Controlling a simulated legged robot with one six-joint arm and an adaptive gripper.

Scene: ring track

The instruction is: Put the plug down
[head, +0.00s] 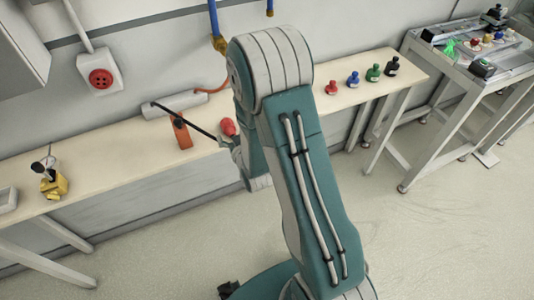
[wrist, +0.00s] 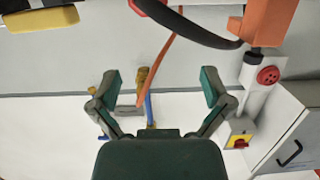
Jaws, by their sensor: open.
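A red plug-like piece (head: 228,127) lies on or just above the wooden bench, beside my arm in the head view. A black cable (head: 185,121) runs to near it. In the wrist view, a red piece (wrist: 139,7) shows at the top edge, cut off, beside the thick black cable (wrist: 195,32). My gripper (wrist: 160,82) is open, with nothing between its two fingers. In the head view my arm mostly hides it. I cannot tell whether the red piece touches the bench fully.
An orange block (head: 181,133) stands on the bench (head: 110,160) left of the red piece. Red, blue, green and black pieces (head: 352,79) stand to the right. A yellow item (head: 53,184) is at the left. A red wall socket (head: 100,79) and hanging blue hoses (head: 215,22) are behind.

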